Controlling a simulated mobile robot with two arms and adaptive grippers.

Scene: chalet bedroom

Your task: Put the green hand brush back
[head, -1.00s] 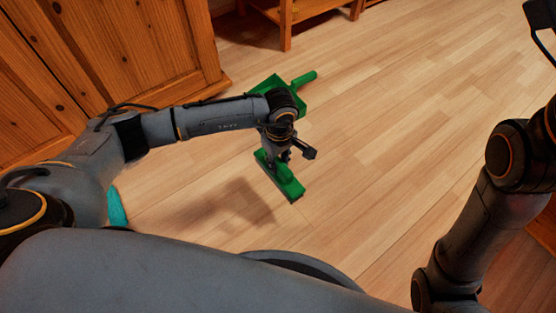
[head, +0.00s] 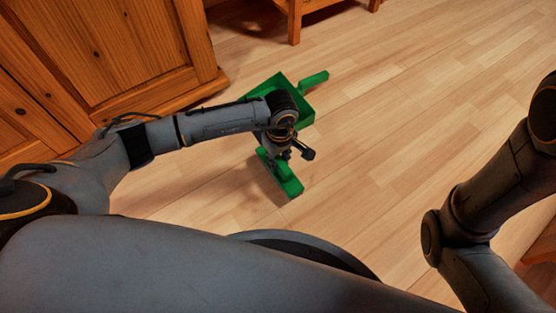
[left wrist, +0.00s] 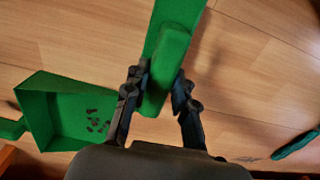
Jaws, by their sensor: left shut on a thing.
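My left gripper (head: 284,152) points down and is shut on the green hand brush (head: 288,184). In the left wrist view the brush (left wrist: 172,50) runs up from between the fingers (left wrist: 157,92), its handle end toward me. Its height over the floor is hard to tell. The green dustpan (head: 304,98) lies on the floor just beyond my gripper, partly hidden by my wrist, its handle pointing right. In the left wrist view the dustpan (left wrist: 85,108) is left of the gripper, with several dark bits in it. My right arm shows, but not its gripper.
A wooden cabinet (head: 130,45) stands at the upper left, and a wooden furniture leg (head: 295,22) at the top. A teal thing (left wrist: 296,145) lies on the floor, with dark specks (left wrist: 246,159) near it. The plank floor (head: 420,110) right of the dustpan is clear.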

